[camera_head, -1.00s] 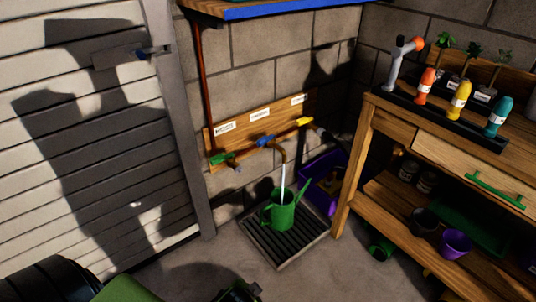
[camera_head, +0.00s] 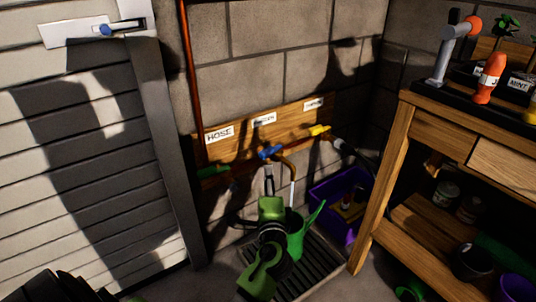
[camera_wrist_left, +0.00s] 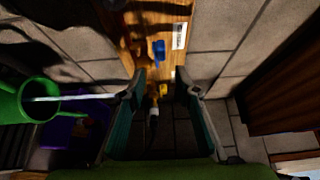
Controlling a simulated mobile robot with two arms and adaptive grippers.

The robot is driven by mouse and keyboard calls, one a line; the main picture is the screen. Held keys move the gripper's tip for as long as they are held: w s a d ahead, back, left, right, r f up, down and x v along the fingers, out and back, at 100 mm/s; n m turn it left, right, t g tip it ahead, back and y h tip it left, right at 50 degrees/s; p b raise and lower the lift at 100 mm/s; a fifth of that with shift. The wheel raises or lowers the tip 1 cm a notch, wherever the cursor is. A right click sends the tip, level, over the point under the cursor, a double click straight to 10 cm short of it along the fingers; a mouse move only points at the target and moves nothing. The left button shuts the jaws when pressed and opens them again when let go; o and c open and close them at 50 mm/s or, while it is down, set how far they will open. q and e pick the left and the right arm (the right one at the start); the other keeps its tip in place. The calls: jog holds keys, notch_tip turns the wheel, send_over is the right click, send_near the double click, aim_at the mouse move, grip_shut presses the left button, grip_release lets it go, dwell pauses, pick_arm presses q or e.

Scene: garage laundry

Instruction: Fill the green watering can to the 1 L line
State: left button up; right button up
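The green watering can (camera_head: 299,240) stands on the slatted drain tray (camera_head: 318,266), partly hidden by my left arm. A pale water stream (camera_head: 292,194) falls from the brass spout (camera_head: 288,162) into the can; it also shows in the left wrist view (camera_wrist_left: 70,97). The can's level and 1 L line cannot be made out. The blue tap handle (camera_head: 270,152) is on the wooden board above; it shows ahead in the left wrist view (camera_wrist_left: 158,49). My left gripper (camera_head: 269,179) is open and empty, just below the blue handle and apart from it. My right gripper is not in view.
A green tap (camera_head: 212,172) and a yellow tap (camera_head: 319,130) flank the blue one on the labelled board (camera_head: 238,147). A purple crate (camera_head: 325,190) sits behind the can. A wooden workbench (camera_head: 388,180) stands at right, a slatted door (camera_head: 85,150) at left.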

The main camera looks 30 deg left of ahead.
aim_at(266, 154)
pick_arm(q)
jog(key=b+x, duration=0.3)
jog(key=x, duration=1)
jog(key=shift+w+a, duration=0.25)
jog(key=shift+r, duration=0.15)
grip_shut()
